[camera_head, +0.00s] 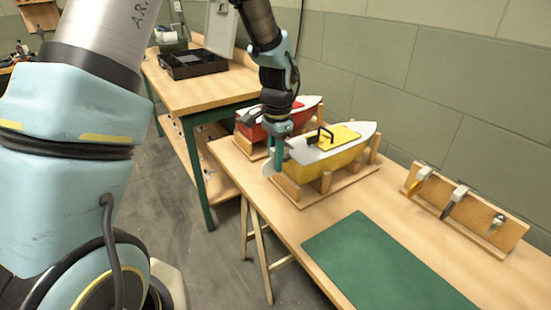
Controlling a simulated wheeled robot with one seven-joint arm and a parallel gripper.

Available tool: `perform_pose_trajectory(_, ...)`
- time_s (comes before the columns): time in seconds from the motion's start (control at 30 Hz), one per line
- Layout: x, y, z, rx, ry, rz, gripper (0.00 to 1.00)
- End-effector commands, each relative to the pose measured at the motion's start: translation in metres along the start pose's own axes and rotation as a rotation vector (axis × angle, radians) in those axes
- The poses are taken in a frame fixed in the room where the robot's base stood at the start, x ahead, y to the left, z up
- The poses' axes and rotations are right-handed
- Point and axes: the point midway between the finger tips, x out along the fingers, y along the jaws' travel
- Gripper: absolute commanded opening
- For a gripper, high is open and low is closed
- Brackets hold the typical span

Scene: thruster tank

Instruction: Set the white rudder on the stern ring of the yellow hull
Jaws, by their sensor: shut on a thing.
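The yellow hull (336,163) has a light grey deck and a yellow hatch with a dark handle. It sits upright in a wooden cradle, its pointed bow to the right and its stern to the left. My gripper (278,158) points down right at the stern, shut on a pale piece that looks like the white rudder (268,170). Only the piece's edge shows beside the fingers. The stern ring is hidden behind my gripper, so I cannot tell whether the rudder touches it.
A red hull (305,104) sits in a cradle close behind the yellow one. A wooden rack (470,212) with several small parts stands at right. A green mat (385,265) lies bare in front. A second bench with a black tray (194,64) is at the back left.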

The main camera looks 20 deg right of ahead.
Motion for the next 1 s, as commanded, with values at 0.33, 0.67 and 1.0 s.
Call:
perform_pose_trajectory(0.33, 0.0005, 0.0000, 0.0000, 0.000, 0.000, 0.000, 0.00)
perform_pose_trajectory(0.67, 0.0053, 0.0001, 0.0000, 0.000, -0.001, 0.000, 0.00)
perform_pose_trajectory(1.0, 0.0076, 0.0000, -0.0002, 0.000, 0.000, 0.000, 0.00)
